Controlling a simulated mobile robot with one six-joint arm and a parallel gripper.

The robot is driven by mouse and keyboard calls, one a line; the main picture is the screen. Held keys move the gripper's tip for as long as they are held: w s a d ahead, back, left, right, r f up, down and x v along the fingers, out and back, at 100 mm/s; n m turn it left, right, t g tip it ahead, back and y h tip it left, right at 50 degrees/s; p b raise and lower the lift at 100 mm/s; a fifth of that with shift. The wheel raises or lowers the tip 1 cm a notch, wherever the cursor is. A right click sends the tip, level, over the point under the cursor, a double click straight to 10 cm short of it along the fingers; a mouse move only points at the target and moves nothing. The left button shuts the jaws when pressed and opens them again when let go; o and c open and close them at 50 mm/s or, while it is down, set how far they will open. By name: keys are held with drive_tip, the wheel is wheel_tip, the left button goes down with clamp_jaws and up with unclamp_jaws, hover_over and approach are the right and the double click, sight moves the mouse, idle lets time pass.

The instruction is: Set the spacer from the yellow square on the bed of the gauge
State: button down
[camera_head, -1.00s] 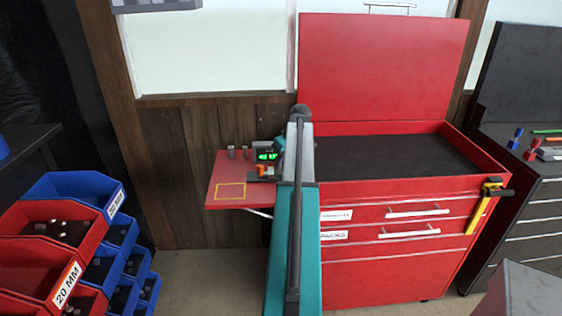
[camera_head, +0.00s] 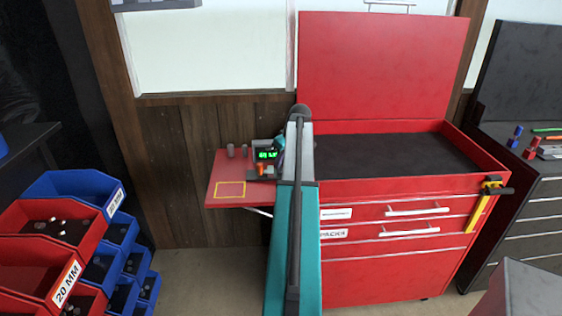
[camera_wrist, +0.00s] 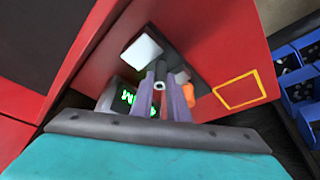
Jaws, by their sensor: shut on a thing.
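My gripper (camera_wrist: 160,92) is shut on the spacer, a small light ring-ended piece (camera_wrist: 159,86) between the fingertips in the wrist view. The gauge (camera_head: 262,173) stands on the red side shelf, with a green lit display (camera_head: 267,155) and an orange part (camera_wrist: 187,90). My gripper is over the gauge; in the head view my arm mostly hides it. I cannot tell whether the spacer touches the bed. The yellow square (camera_head: 230,190) is an empty outline on the shelf; it also shows in the wrist view (camera_wrist: 239,90).
Blue and red bins (camera_head: 45,220) stand at the left.

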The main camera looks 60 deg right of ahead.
drive_tip(key=c, duration=1.6)
unclamp_jaws()
drive_tip(key=shift+b+v, duration=1.3)
drive_tip(key=shift+v, duration=5.6)
drive_tip(key=shift+w+r, duration=0.1)
drive_tip(key=shift+r, duration=0.05)
